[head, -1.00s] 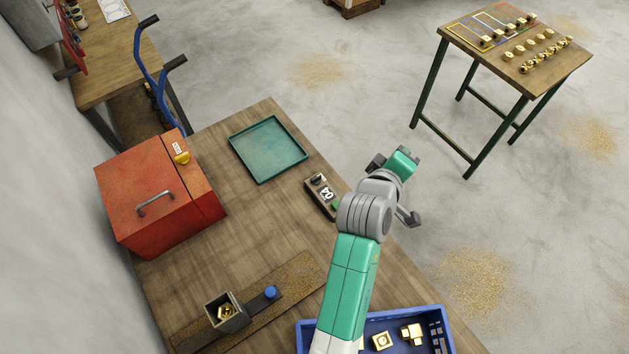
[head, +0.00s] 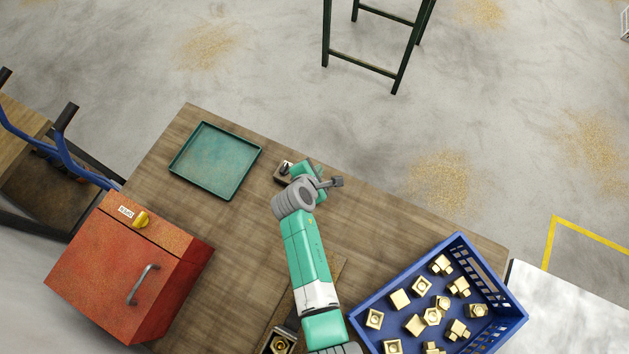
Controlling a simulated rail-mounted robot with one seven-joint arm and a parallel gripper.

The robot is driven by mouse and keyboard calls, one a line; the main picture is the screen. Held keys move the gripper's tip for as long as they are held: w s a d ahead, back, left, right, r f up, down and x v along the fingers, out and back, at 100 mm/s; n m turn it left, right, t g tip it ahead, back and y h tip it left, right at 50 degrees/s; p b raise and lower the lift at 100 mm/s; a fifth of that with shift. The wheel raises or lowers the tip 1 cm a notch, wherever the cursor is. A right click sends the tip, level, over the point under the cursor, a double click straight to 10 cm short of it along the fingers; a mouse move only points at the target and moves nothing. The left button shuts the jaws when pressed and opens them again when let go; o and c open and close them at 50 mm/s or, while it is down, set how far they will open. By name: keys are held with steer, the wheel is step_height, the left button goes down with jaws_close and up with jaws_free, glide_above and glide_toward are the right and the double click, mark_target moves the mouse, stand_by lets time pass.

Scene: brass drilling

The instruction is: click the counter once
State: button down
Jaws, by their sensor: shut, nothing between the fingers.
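The counter (head: 282,176) is a small dark block near the far edge of the wooden table. Only its left end shows in the head view, with a dark, shiny knob-like part on top. My wrist and hand cover the rest, so its number face is hidden. My gripper (head: 307,170) is at the counter, overlapping its right side in the picture. It is shut and empty, though its fingertips are not clearly visible. I cannot tell whether it touches the counter or hovers above it.
A teal tray (head: 193,187) lies left of the counter. A red box (head: 110,275) with a handle and yellow knob stands at lower left. A blue crate (head: 362,318) of brass parts is at lower right.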

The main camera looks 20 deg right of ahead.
step_height(320, 180, down, 9)
steer(key=b, duration=0.8)
steer(key=shift+w+r, duration=0.1)
stand_by(1.6)
steer(key=shift+f+b, duration=0.4)
steer(key=shift+b, duration=0.05)
steer(key=shift+f+b, duration=0.5)
steer(key=shift+f, duration=0.1)
stand_by(0.5)
steer(key=shift+r+p, duration=1)
steer(key=shift+p, duration=0.05)
steer(key=shift+r, duration=0.1)
